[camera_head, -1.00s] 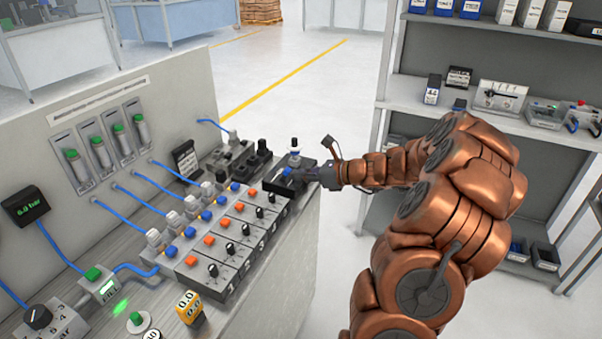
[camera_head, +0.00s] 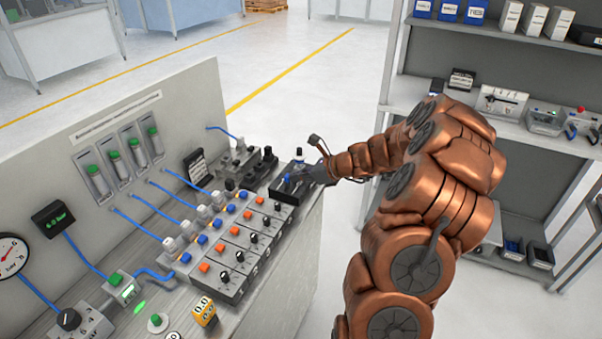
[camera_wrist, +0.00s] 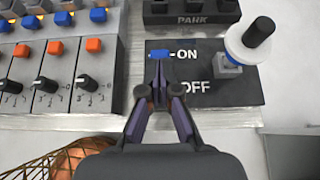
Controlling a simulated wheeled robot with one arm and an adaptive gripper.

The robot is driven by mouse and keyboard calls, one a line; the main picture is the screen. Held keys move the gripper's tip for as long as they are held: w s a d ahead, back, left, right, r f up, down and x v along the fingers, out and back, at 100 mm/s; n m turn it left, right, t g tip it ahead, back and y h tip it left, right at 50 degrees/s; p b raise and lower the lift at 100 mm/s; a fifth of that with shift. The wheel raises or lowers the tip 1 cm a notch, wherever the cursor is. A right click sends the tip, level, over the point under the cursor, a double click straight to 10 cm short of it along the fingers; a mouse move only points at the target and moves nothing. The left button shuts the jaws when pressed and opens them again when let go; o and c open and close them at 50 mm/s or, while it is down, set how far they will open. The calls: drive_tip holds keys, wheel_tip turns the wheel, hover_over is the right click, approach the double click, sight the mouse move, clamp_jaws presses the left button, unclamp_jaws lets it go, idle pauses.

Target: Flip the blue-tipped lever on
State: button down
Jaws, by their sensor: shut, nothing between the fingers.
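The blue-tipped lever (camera_wrist: 160,54) is on a dark panel (camera_wrist: 215,97) printed ON and OFF. In the wrist view its blue tip is level with the ON label. My gripper (camera_wrist: 160,70) is shut and empty. Its fingertips are just below the blue tip in that view, on its OFF side; I cannot tell whether they touch it. In the head view my gripper (camera_head: 296,178) is over the same panel at the far right end of the bench, and the lever is hard to make out there.
A black knob on a white disc (camera_wrist: 247,44) stands right of the lever. A block marked PARK (camera_wrist: 192,15) lies beyond it. Left are modules with orange and blue buttons and black knobs (camera_head: 254,238). A shelf (camera_head: 540,140) stands right of my arm.

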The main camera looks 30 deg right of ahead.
sight(293, 190)
drive_tip(key=shift+w+a+r+p, duration=0.5)
drive_tip(key=shift+w+r+p, duration=0.1)
drive_tip(key=shift+w+p, duration=0.3)
drive_tip(key=shift+s+d+f, duration=0.1)
drive_tip(key=shift+f, duration=0.1)
drive_tip(key=shift+r, duration=0.15)
drive_tip(key=shift+r+p, duration=0.65)
drive_tip(key=shift+r, duration=0.05)
drive_tip(key=s+d+r, duration=0.3)
drive_tip(key=s+r, duration=0.2)
drive_tip(key=r, duration=0.6)
drive_tip(key=shift+s+r, duration=0.2)
drive_tip(key=shift+s, duration=0.1)
